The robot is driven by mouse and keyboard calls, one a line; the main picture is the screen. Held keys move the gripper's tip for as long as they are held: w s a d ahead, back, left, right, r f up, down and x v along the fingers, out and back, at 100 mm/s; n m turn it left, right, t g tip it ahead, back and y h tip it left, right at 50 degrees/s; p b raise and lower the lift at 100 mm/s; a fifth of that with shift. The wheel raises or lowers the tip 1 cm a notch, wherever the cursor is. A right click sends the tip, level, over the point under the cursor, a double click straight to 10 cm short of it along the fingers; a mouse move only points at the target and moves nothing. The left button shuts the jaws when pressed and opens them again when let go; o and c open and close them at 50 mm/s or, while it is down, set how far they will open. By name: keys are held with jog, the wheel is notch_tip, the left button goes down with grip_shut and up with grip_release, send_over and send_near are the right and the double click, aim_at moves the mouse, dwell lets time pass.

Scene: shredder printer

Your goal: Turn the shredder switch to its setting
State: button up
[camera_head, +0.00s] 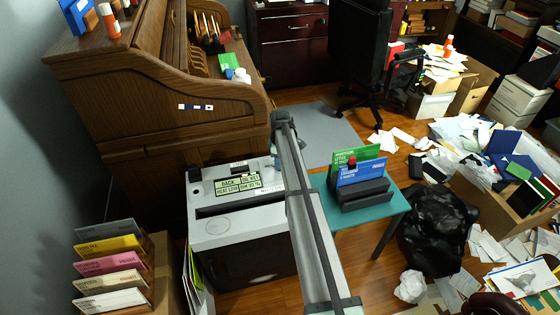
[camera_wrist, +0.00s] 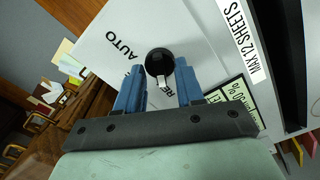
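The shredder (camera_head: 212,226) is a pale grey-topped box with a dark slot and a dark front, beside the wooden desk. In the wrist view, its switch is a round black knob (camera_wrist: 159,61) on the pale top (camera_wrist: 190,30). A light pointer mark shows on the knob's lower side, near lettering starting "RE". "AUTO" is printed to its left. My gripper (camera_wrist: 160,72) is open, its two blue fingers on either side of the knob, with gaps visible. Contact is not clear. In the head view my arm covers the gripper, and I cannot make out the knob.
The roll-top desk (camera_head: 130,110) stands behind the shredder. A teal side table (camera_head: 385,213) with a file holder (camera_head: 362,195) is close on the right. A rack of coloured folders (camera_head: 112,265) stands at the left front. Papers and a black bag (camera_head: 437,225) clutter the right floor.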

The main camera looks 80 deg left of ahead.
notch_tip(320, 180, up, 14)
jog(key=shift+f, duration=0.15)
dwell(0.4)
dwell(0.4)
